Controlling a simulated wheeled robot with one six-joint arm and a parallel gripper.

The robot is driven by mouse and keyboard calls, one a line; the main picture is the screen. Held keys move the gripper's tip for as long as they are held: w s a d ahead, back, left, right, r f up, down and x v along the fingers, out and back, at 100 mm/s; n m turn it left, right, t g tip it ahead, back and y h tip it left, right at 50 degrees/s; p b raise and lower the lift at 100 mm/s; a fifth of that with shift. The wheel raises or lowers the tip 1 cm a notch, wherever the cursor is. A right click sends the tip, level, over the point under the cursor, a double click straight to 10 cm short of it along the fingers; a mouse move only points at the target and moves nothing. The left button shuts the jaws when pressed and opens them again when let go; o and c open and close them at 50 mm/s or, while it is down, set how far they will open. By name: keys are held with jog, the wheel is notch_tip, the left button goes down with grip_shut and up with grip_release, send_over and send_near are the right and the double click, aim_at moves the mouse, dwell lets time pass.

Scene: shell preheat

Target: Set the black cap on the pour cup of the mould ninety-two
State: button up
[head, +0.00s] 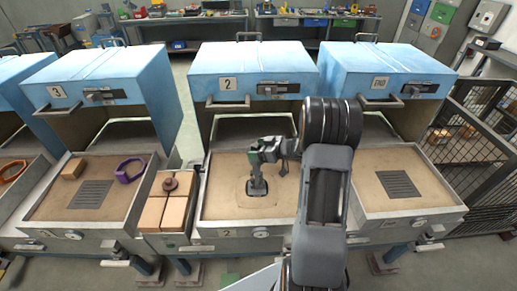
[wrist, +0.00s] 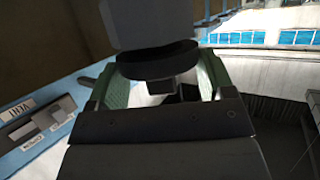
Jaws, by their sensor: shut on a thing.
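My gripper (head: 257,154) is over the tray under oven 2, its green fingers shut on the black cap (wrist: 158,62). The cap is a dark disc with a small knob between the fingers in the wrist view. A grey rounded body (wrist: 155,20), apparently the mould's pour cup, lies right against the cap's far side there. I cannot tell whether they touch. In the head view a dark grey upright shape, apparently the mould (head: 258,186), stands on the sand below my gripper. I cannot read a number on it. The cap is hard to make out in the head view.
Blue oven 2 (head: 252,70) stands behind the tray (head: 220,215). Bricks (head: 178,212) with a brown knobbed disc (head: 170,184) sit to the left. The right tray (head: 395,207) has bare sand and a grate.

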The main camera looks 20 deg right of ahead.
jog(key=shift+s+d+p, duration=0.15)
jog(key=shift+p, duration=0.15)
dwell(0.5)
jog(key=o, duration=0.9)
jog(key=shift+s, duration=0.1)
jog(key=b+v, duration=0.1)
jog(key=v, duration=1.2)
jog(key=shift+s+d, duration=0.2)
jog(key=shift+d, duration=0.1)
jog(key=shift+r, duration=0.1)
